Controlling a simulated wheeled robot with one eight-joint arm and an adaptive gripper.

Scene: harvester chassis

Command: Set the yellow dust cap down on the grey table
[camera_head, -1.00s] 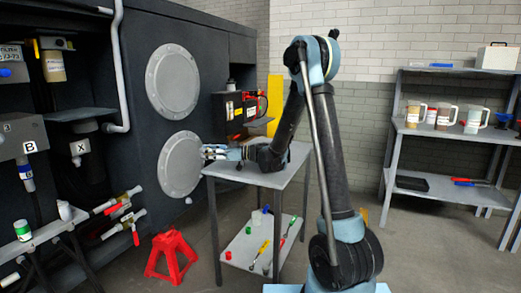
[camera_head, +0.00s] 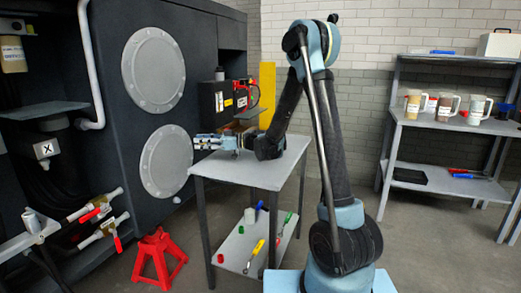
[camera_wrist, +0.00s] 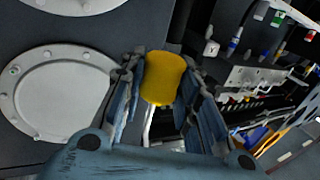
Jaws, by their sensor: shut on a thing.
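The yellow dust cap (camera_wrist: 162,78) sits between the two fingers of my gripper (camera_wrist: 160,82) in the wrist view, and the fingers are shut on it. In the head view my gripper (camera_head: 203,142) is at the left end of the grey table (camera_head: 255,172), close to the machine's lower round cover. The cap cannot be made out in the head view. I cannot tell the gap between gripper and tabletop. The visible part of the tabletop is bare.
The dark machine wall with round covers (camera_head: 167,163) stands left of the table. The table's lower shelf (camera_head: 236,258) holds several small tools and caps. A red jack stand (camera_head: 158,258) is on the floor. A shelf with mugs (camera_head: 448,128) stands at the right.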

